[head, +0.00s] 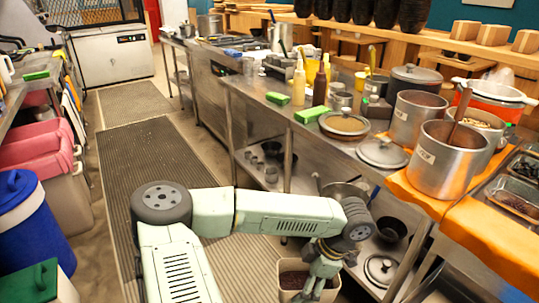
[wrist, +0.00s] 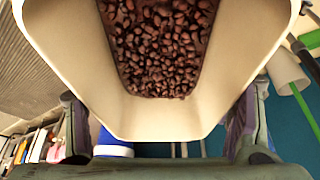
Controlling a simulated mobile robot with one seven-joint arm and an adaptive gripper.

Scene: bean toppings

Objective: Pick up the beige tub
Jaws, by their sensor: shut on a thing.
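The beige tub (head: 287,294) is at the bottom of the head view, cut off by the picture's edge, with dark brown beans inside. My gripper (head: 322,268) is at the tub's right part and covers some of it. In the wrist view the tub (wrist: 160,120) fills the upper middle, its beans showing inside. My gripper (wrist: 160,135) has one finger on each side of the tub and is shut on it. The tub's underside is hidden, so I cannot tell how high it is held.
A steel counter (head: 265,98) with pots, bottles and green boxes runs along the right. A large pot (head: 445,165) stands on an orange cloth (head: 500,245). A black bowl (head: 391,229) is on the lower shelf. A blue bin (head: 30,225) is at left; the matted aisle (head: 150,150) is clear.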

